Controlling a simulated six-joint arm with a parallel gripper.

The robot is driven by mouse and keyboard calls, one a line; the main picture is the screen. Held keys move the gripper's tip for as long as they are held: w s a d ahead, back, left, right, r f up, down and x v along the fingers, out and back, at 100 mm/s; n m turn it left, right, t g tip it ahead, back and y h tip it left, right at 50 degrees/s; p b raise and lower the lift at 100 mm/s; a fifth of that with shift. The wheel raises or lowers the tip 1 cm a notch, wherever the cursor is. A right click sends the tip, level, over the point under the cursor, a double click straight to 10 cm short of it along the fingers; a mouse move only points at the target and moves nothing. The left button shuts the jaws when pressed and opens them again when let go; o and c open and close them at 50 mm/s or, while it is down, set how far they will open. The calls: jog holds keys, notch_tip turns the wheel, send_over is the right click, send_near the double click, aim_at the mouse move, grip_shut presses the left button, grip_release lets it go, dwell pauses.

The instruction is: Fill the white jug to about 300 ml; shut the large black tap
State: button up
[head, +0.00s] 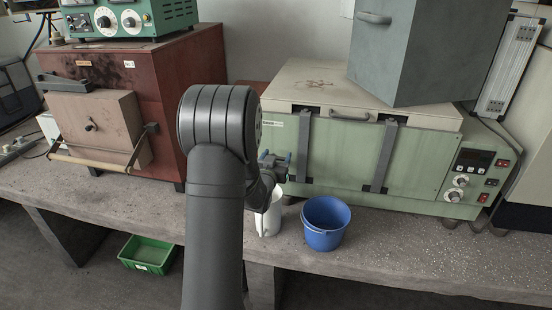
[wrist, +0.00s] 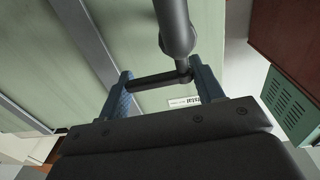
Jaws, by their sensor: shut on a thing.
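The white jug (head: 270,218) stands on the bench below my gripper, partly hidden by my arm. Its inside and water level cannot be made out. My gripper (head: 273,158) is at the front of the pale green cabinet, above the jug. In the wrist view my gripper (wrist: 167,88) has its blue fingers shut on the two ends of a black bar, which is the handle of the large black tap (wrist: 150,82). The tap's thick dark body (wrist: 175,35) runs up from the handle. In the head view the tap is mostly hidden. No water stream can be seen.
A blue bucket (head: 313,236) stands just right of the jug. The green cabinet (head: 335,160) with dark straps is close behind. A rust-red furnace (head: 165,75) stands at the left. The bench (head: 400,243) is clear right of the bucket. A green crate (head: 148,256) is on the floor.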

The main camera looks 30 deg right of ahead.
jog(key=shift+d+n+t+y, duration=0.1)
jog(key=shift+n+t+y, duration=0.2)
jog(key=shift+t, duration=0.1)
jog(key=o, duration=1)
jog(key=shift+c, duration=0.2)
jog(key=v, duration=1.7)
jog(key=shift+r, duration=0.1)
jog(key=x, duration=1.7)
